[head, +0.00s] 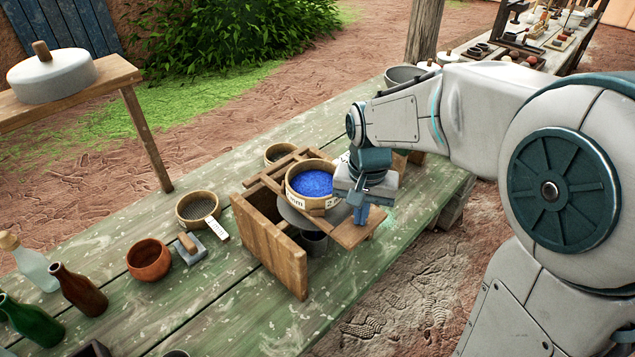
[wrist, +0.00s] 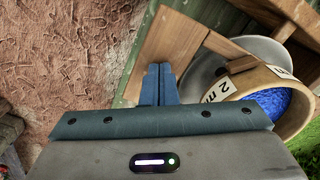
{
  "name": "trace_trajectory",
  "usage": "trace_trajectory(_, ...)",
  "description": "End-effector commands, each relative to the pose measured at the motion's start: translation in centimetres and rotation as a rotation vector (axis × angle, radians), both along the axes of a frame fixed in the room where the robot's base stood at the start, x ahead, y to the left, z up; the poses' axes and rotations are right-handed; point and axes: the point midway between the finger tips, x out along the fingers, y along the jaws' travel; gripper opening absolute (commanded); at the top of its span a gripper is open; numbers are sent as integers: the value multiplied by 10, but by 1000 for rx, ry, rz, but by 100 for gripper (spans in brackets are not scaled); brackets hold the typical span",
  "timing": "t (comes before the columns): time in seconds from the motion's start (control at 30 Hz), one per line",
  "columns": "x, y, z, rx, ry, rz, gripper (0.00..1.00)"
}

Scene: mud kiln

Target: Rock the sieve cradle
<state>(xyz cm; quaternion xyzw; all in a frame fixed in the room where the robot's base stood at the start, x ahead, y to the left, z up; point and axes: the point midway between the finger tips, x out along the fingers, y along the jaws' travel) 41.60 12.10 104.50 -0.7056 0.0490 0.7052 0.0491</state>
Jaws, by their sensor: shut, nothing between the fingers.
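The sieve cradle (head: 270,240) is a wooden frame standing on the green table, with a round wooden sieve (head: 298,204) of blue material on its top. The sieve has a white label reading 2 mm, which also shows in the wrist view (wrist: 222,90). A wooden board (head: 352,233) sticks out from the cradle's near right side. My gripper (head: 361,214) is shut and empty, pointing down at this board beside the sieve. In the wrist view the closed fingers (wrist: 159,84) lie over the board (wrist: 172,45); I cannot tell whether they touch it.
A grey funnel or pan (wrist: 262,52) and a dark cup (head: 314,243) sit under the sieve. Left on the table are another sieve (head: 197,207), a brown bowl (head: 149,260), a small block (head: 190,250) and bottles (head: 78,289). The table's front is mostly clear.

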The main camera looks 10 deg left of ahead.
Motion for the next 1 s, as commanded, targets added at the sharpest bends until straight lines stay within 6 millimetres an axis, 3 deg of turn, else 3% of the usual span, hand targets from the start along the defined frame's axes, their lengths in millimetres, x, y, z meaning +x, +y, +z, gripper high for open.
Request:
trace_trajectory(0.03,0,0,-10,-1,1,0,0)
trace_trajectory(0.27,0,0,-34,-1,2,0,0)
trace_trajectory(0.53,-1,-1,-23,-1,4,0,0)
trace_trajectory(0.8,-1,-1,16,-1,3,0,0)
trace_trajectory(1.0,-1,0,18,-1,2,0,0)
